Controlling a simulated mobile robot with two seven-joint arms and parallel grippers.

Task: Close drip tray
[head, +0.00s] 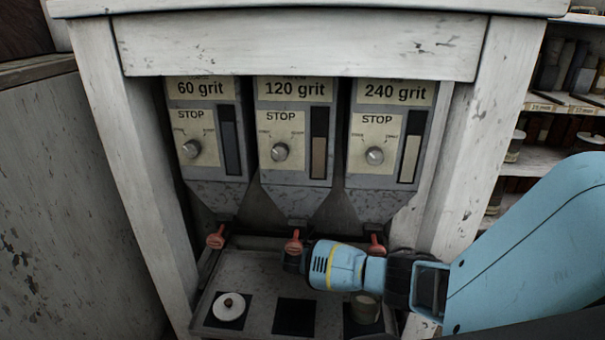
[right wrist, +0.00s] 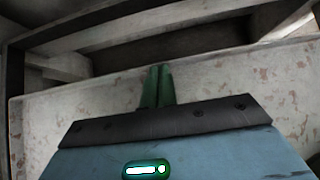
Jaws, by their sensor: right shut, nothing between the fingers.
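The grey drip tray (head: 255,280) shows at the bottom of the head view, below the dispensers, with dark squares on it. The fingers are hidden in the head view. My left gripper is not visible.
A white round lidded piece (head: 229,306) sits at the tray's left, and a cup (head: 365,308) at its right. Red levers (head: 216,237) hang under the three grit dispensers (head: 290,130). Pale posts (head: 130,170) stand either side. Shelves (head: 545,160) are at the right.

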